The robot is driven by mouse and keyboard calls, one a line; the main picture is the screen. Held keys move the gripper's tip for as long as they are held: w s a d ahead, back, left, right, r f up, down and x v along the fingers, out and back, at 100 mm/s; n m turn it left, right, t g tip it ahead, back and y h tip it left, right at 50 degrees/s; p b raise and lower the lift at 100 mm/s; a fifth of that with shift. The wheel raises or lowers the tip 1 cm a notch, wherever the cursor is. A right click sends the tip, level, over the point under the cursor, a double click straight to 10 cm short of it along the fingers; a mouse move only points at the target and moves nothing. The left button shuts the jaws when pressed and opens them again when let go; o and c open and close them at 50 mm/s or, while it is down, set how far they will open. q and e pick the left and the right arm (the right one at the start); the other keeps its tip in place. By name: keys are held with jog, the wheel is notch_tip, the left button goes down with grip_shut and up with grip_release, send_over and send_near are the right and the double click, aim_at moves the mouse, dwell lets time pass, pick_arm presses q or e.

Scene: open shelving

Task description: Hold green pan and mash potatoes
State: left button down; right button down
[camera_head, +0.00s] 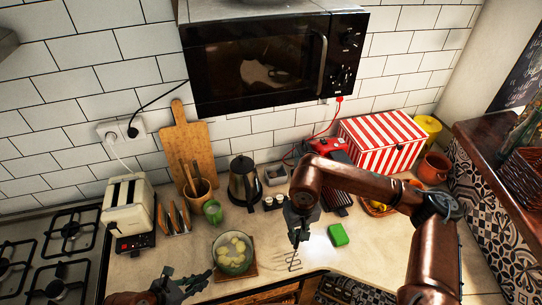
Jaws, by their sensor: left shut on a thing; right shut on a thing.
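The green pan (236,266) holds pale potato pieces (233,247) and stands on a brown board (251,271) at the counter's front. My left gripper (190,283) is low at the front edge, left of the pan, shut at the pan's handle side; the grip itself is hard to make out. My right gripper (299,222) is shut on a masher, whose thin wire head (289,262) hangs down just right of the pan, apart from the potatoes. The masher's handle is mostly hidden by the gripper.
A green sponge (338,235) lies right of the masher. A kettle (244,182), a green jar (213,211) and a utensil cup (198,191) stand behind the pan. A toaster (128,208) and stove (55,257) are at left.

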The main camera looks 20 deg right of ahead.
jog(key=w+a+r, duration=0.5)
jog(key=a, duration=0.5)
jog(key=w+a+r, duration=0.4)
jog(key=a, duration=0.6)
notch_tip(320, 180, down, 11)
jog(key=y, duration=0.1)
jog(key=shift+w+d+r, duration=0.2)
jog(key=shift+f, duration=0.45)
dwell(0.4)
